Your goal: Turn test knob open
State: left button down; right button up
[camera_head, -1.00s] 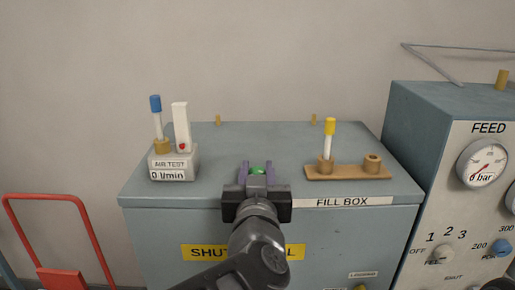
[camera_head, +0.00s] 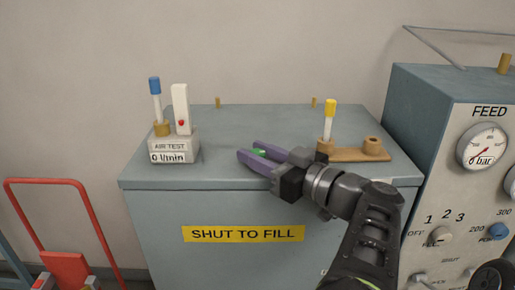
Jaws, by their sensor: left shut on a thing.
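A small green knob (camera_head: 259,152) is on the top of the blue-grey fill box, near its front edge. My left gripper (camera_head: 254,154) is shut on it, with one purple finger on each side. The gripper points to the left and its arm comes in from the lower right. The fingers hide most of the knob. The air test block (camera_head: 174,149) stands on the box top to the left and reads 0 l/min. It carries a white upright tube (camera_head: 181,105) with a red ball low in it, and a blue-topped stick (camera_head: 156,100). My right gripper is not in view.
A tan holder (camera_head: 352,154) with a yellow-topped stick (camera_head: 329,118) stands close behind my wrist. The blue-grey box (camera_head: 150,205) bears a yellow SHUT TO FILL label (camera_head: 243,234).

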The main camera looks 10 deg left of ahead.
pick_arm(q)
jog(key=shift+r+n+g+y, duration=0.3)
jog(key=shift+n+g, duration=0.1)
jog(key=c, duration=1)
grip_release()
jog(key=shift+f, duration=0.1)
jog(key=shift+c, duration=0.2)
jog(key=shift+v, duration=3.9)
